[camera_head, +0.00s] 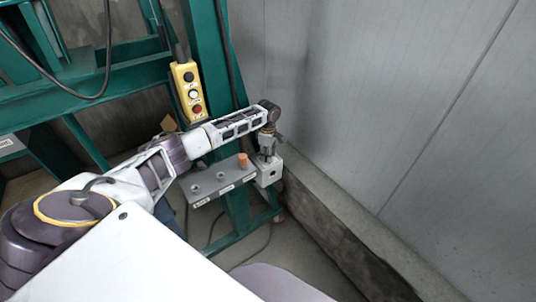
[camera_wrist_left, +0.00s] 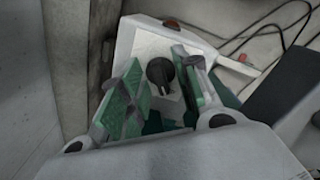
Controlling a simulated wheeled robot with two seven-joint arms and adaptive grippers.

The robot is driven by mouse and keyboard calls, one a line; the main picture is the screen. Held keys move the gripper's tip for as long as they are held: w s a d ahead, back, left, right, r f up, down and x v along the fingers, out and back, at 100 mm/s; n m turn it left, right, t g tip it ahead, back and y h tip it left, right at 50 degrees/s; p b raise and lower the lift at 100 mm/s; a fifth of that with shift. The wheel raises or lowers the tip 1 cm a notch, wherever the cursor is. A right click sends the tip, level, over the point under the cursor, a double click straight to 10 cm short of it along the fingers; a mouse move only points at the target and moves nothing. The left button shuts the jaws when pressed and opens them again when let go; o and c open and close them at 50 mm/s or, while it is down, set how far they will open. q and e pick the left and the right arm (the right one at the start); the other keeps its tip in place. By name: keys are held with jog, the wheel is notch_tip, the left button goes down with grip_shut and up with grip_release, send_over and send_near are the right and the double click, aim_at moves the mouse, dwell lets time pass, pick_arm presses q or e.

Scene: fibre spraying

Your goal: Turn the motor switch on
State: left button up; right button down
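The motor switch is a black rotary knob (camera_wrist_left: 160,73) on the face of a white box (camera_wrist_left: 148,45), seen in the left wrist view. In the head view the white box (camera_head: 267,177) sits at the right end of a grey control panel (camera_head: 215,181), with its knob hidden under my gripper. My left gripper (camera_head: 268,152) points down just above the box. In the left wrist view the gripper (camera_wrist_left: 163,88) is open, its two green-padded fingers on either side of the knob. I cannot tell whether they touch it. My right gripper is not in view.
The grey panel carries small knobs and an orange-red button (camera_head: 243,159). A yellow pendant (camera_head: 188,92) with buttons hangs on the green frame (camera_head: 210,45). A grey wall (camera_head: 400,90) and a concrete ledge (camera_head: 335,215) stand close to the right. Loose cables lie on the floor.

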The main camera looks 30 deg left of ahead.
pick_arm(q)
grip_shut()
